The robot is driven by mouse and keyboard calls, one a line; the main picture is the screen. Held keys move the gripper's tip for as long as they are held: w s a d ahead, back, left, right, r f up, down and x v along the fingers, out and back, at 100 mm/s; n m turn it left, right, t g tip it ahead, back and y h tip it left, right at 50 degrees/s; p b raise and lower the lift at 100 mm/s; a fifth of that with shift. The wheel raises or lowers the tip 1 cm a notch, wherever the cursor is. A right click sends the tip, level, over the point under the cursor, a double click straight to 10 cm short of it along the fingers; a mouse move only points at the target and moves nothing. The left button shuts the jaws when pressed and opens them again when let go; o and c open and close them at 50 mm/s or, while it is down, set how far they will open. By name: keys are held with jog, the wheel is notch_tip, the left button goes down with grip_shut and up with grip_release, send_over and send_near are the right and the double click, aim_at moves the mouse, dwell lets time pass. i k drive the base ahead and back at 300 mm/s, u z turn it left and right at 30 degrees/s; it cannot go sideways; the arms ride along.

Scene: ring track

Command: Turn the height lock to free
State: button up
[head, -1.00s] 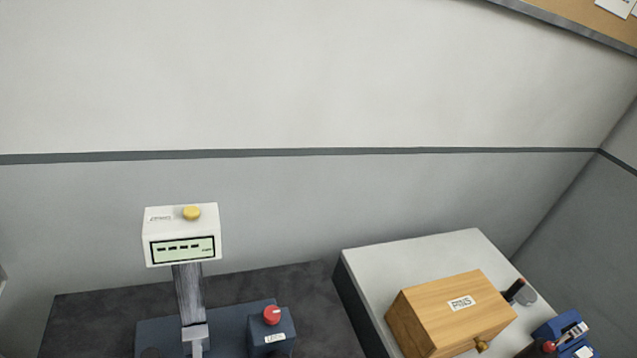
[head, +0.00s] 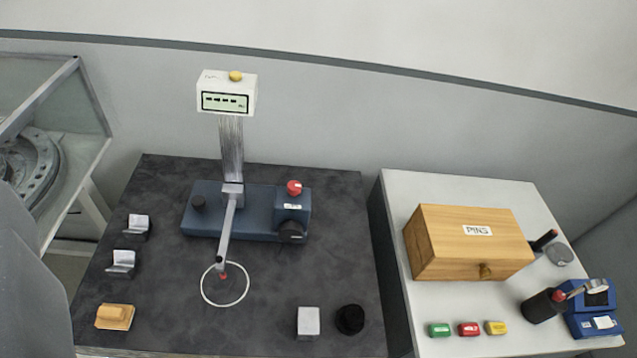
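A height gauge stands on the dark table. It has a blue base (head: 255,225), a grey upright column (head: 231,145) and a white display head (head: 227,95) with a yellow button (head: 236,76). A red knob (head: 294,187) sits on the base's right block, above a small label too small to read. My gripper is not in view.
A white ring (head: 225,303) lies under the gauge's probe arm. Small blocks (head: 123,262) stand at the left and a black cylinder (head: 350,319) at the front right. The right white table holds a wooden PINS box (head: 470,243) and coloured blocks. A glass-sided machine (head: 50,140) is left.

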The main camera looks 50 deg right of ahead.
aim_at(293, 187)
jog(key=u, duration=0.1)
jog(key=i, duration=0.95)
jog(key=z, duration=0.05)
